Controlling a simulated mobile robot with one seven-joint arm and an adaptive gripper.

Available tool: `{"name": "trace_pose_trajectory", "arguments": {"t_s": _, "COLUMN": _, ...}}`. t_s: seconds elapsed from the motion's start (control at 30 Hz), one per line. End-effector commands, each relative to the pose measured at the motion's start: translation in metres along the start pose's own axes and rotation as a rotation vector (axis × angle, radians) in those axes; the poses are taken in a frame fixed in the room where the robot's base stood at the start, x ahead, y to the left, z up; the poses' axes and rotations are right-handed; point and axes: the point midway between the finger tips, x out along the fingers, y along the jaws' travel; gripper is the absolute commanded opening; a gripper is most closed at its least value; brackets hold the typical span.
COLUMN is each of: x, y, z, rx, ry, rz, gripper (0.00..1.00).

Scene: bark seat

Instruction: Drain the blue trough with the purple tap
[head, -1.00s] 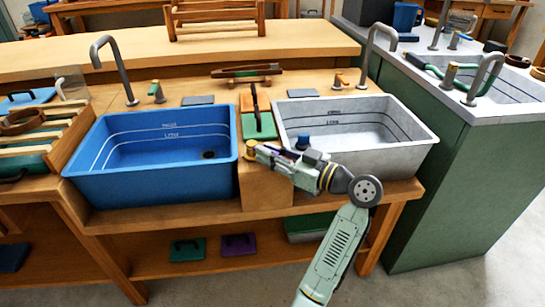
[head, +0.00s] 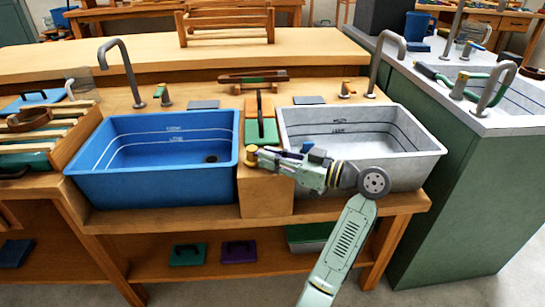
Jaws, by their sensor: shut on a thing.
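The blue trough (head: 150,185) sits in the wooden bench at left, with two marked lines on its inner wall and a dark drain hole (head: 211,157) near its right end. I cannot tell whether water is in it. My gripper (head: 262,157) reaches in from the right over the wooden block between the two troughs. It is shut, by a brass knob (head: 251,153) beside the blue trough's right rim. A small purple part (head: 291,155), likely the purple tap's handle, shows at the gripper and is mostly hidden. The fingers hide what exactly they grip.
A grey-white trough (head: 400,170) lies right of the block, under my wrist. A blue-topped knob (head: 307,147) stands close to the gripper. A green board with a dark handle (head: 262,125) lies behind. Tall spouts (head: 130,75) rise at the back.

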Motion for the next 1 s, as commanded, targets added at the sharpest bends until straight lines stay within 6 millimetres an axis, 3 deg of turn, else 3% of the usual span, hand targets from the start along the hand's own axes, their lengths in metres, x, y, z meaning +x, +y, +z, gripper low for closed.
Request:
{"name": "trace_pose_trajectory", "arguments": {"t_s": 0.3, "x": 0.0005, "y": 0.0006, "z": -0.0016, "rx": -0.001, "ry": 0.002, "rz": 0.002, "gripper": 0.0}}
{"name": "trace_pose_trajectory", "arguments": {"t_s": 0.33, "x": 0.0005, "y": 0.0006, "z": -0.0016, "rx": -0.002, "ry": 0.002, "rz": 0.002, "gripper": 0.19}}
{"name": "trace_pose_trajectory", "arguments": {"t_s": 0.63, "x": 0.0004, "y": 0.0003, "z": -0.0007, "rx": -0.001, "ry": 0.001, "rz": 0.001, "gripper": 0.38}}
{"name": "trace_pose_trajectory", "arguments": {"t_s": 1.0, "x": -0.0053, "y": 0.0006, "z": -0.0004, "rx": 0.0, "ry": 0.001, "rz": 0.002, "gripper": 0.38}}
